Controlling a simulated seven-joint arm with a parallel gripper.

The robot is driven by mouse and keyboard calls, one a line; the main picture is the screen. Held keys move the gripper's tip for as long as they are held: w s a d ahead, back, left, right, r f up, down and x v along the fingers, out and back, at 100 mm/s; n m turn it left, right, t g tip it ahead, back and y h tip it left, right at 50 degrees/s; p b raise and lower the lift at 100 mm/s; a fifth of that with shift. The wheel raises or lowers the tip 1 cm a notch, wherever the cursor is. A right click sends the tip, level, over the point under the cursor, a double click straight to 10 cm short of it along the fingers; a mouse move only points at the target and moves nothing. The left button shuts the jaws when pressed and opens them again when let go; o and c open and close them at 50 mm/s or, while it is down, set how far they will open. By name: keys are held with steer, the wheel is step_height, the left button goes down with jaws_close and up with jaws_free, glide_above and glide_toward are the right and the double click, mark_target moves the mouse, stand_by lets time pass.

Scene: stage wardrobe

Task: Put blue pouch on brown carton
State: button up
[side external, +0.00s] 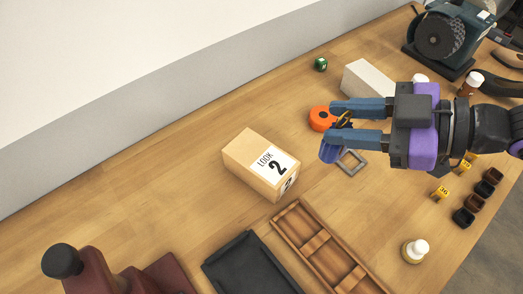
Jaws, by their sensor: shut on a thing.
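The brown carton (244,157) sits on the wooden table near the middle of the side external view, with a white "LOOK 2" label. My gripper (336,122) reaches in from the right, its two blue-grey fingers a little right of the carton and apart from it.
An orange roll (319,120), a pale block (368,80) and a grey square frame (352,162) lie around the gripper. A wooden divided tray (319,246) and a black tray (250,266) stand in front of the carton. The table left of the carton is clear.

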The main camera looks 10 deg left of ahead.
steer(key=w+a+f, duration=0.7)
steer(key=a+f, duration=0.2)
steer(key=a, duration=0.2)
steer(key=shift+a+f, duration=0.15)
steer(key=shift+a, duration=0.05)
steer(key=shift+w+a+f, duration=0.2)
steer(key=shift+f, duration=1.55)
steer(key=shift+f, duration=0.1)
steer(key=o, duration=1)
steer(key=v, duration=1.2)
